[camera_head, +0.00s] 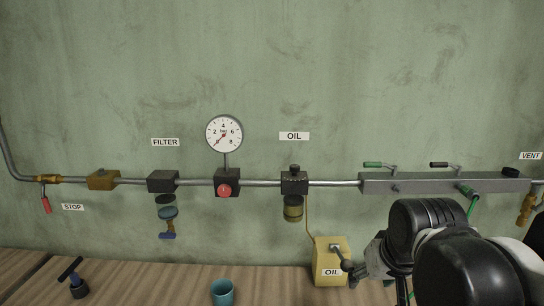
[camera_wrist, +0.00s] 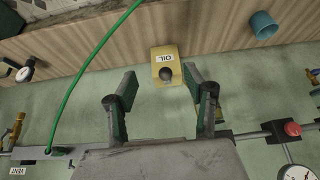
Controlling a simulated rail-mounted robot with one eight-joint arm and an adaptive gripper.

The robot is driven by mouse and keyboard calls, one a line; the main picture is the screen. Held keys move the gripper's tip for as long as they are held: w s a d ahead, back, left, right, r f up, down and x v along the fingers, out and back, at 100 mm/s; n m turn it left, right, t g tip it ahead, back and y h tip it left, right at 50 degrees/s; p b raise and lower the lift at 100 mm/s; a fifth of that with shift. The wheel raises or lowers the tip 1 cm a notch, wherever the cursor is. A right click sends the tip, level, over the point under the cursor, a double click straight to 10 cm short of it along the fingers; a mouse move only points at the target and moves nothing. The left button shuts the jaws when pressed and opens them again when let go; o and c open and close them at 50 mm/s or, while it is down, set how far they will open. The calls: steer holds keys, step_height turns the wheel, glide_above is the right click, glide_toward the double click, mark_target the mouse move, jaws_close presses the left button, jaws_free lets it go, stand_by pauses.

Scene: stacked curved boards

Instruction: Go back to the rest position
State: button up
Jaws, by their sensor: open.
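My gripper (camera_wrist: 160,80) is open in the wrist view, with its two fingers spread wide and nothing visible between them. A yellow OIL box (camera_wrist: 165,55) with a dark round knob shows beyond the fingertips, apart from them as far as I can tell. In the head view the same OIL box (camera_head: 331,275) stands on the wooden bench by the wall. My black arm fills the lower right of the head view, just right of the box. It partly hides my gripper there.
A pipe (camera_head: 335,184) runs along the green wall with a gauge (camera_head: 225,134), a filter (camera_head: 163,182), an oiler (camera_head: 294,183) and a grey manifold (camera_head: 430,185). A green hose (camera_wrist: 85,65) hangs near my gripper. A teal cup (camera_head: 222,292) stands on the bench.

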steer(key=s+f+t, duration=0.1)
steer(key=s, duration=0.7)
steer(key=shift+f+t+b, duration=0.2)
steer(key=shift+t+b, duration=0.1)
steer(key=shift+b, duration=0.05)
